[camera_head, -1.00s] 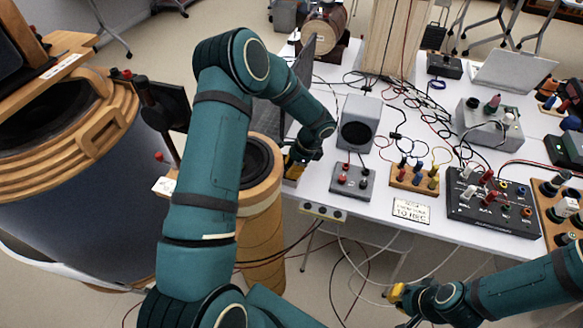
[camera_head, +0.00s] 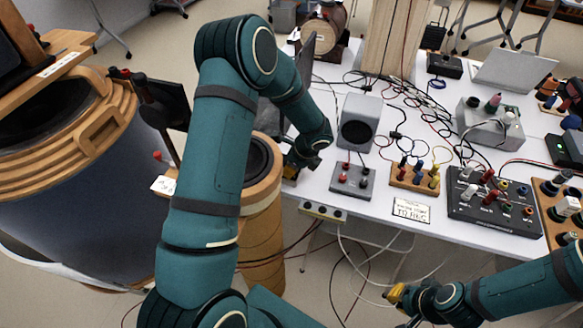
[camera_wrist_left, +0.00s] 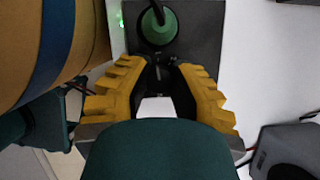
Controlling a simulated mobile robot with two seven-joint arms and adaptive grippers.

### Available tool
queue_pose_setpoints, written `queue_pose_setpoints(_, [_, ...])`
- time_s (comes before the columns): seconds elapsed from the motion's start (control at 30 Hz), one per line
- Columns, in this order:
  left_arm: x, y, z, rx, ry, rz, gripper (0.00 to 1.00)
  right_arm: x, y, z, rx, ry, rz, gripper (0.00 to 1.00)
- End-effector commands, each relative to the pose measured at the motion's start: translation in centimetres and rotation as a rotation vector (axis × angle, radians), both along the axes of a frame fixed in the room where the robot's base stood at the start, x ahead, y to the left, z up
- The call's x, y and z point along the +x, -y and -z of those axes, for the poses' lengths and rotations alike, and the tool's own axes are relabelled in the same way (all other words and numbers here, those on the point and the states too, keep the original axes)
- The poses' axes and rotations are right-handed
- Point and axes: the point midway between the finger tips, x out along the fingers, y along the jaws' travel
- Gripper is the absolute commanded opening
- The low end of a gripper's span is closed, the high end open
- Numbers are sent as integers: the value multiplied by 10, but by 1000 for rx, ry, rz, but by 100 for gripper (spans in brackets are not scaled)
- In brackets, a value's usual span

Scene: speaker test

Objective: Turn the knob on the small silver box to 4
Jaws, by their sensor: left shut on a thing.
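In the left wrist view my left gripper (camera_wrist_left: 167,85) has its yellow-padded fingers closed around a small black part, seemingly a knob, on a dark grey box face (camera_wrist_left: 202,35). A round green knob or plug (camera_wrist_left: 158,28) stands just beyond the fingertips. No scale numbers are readable. In the head view this gripper (camera_head: 296,166) is at the table's left edge, and its wrist hides most of what it holds. A silver-grey box (camera_head: 478,128) with several posts stands at the back right, apart from both grippers. My right gripper (camera_head: 397,297) hangs low before the table; its opening is unclear.
A grey speaker (camera_head: 372,108) and a small grey box with red and black posts (camera_head: 350,187) stand right of my left gripper. A black panel (camera_head: 468,207) with several plugs is at the right. Loose cables cross the white table.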

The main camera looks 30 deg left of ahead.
Motion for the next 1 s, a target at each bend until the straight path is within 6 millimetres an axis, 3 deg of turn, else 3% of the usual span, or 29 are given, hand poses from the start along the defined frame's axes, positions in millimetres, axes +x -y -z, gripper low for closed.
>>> queue_pose_setpoints(0.4, [-1, -2, 1, 3, -3, 209, 0, 1, 0, 6, 0, 3, 1, 0])
queue_pose_setpoints(0.97, [-1, -2, 1, 2, -3, 243, 0, 1, 0, 6, 0, 3, 1, 0])
queue_pose_setpoints(1.0, [-1, -2, 1, 2, -3, 243, 26, 1, 0, 6, 0, 3, 1, 0])
